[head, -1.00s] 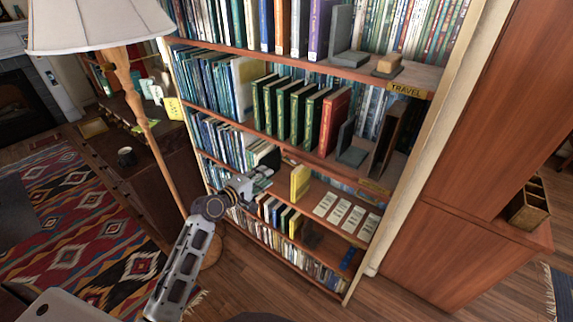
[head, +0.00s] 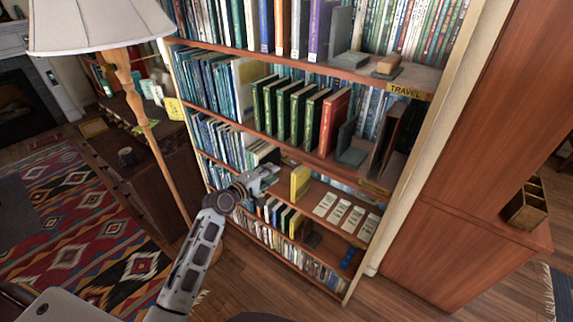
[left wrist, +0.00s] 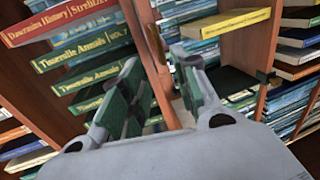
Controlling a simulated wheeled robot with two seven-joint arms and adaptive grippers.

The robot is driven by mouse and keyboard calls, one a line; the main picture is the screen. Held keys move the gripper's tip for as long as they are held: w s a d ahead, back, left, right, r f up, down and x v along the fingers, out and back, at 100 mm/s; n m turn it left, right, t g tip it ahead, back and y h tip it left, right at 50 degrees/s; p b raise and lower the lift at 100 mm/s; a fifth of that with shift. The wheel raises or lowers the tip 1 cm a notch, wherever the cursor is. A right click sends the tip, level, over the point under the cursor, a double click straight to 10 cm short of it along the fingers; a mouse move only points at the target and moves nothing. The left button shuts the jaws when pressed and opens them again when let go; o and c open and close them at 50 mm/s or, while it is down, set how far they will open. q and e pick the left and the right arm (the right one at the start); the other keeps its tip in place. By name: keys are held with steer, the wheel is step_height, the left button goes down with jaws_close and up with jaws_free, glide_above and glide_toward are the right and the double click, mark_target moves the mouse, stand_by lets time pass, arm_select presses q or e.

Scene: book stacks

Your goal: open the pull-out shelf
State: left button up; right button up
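The bookcase's low wooden shelf board (head: 318,188) carries a standing yellow book and a row of white cards. I cannot tell for certain which board is the pull-out one, and none clearly juts out. My left gripper (head: 269,171) is in front of the bookcase, left of the yellow book (head: 300,182). In the left wrist view its two green-padded fingers are spread, with nothing held between them. A reddish wooden board edge (left wrist: 152,35) shows beyond the gap; contact is not visible. My right gripper is in neither current view.
Green books (head: 283,108) and a red book (head: 334,122) stand on the shelf above; they also show in the left wrist view. A floor lamp (head: 95,25) stands left of the bookcase. A wooden cabinet (head: 465,180) stands right. Bare floor (head: 395,297) shows in front.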

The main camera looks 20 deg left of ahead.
mark_target(288, 163)
arm_select(q)
steer(key=shift+p+x, duration=0.4)
steer(key=shift+x, duration=4.8)
steer(key=shift+c, duration=0.5)
jaws_close()
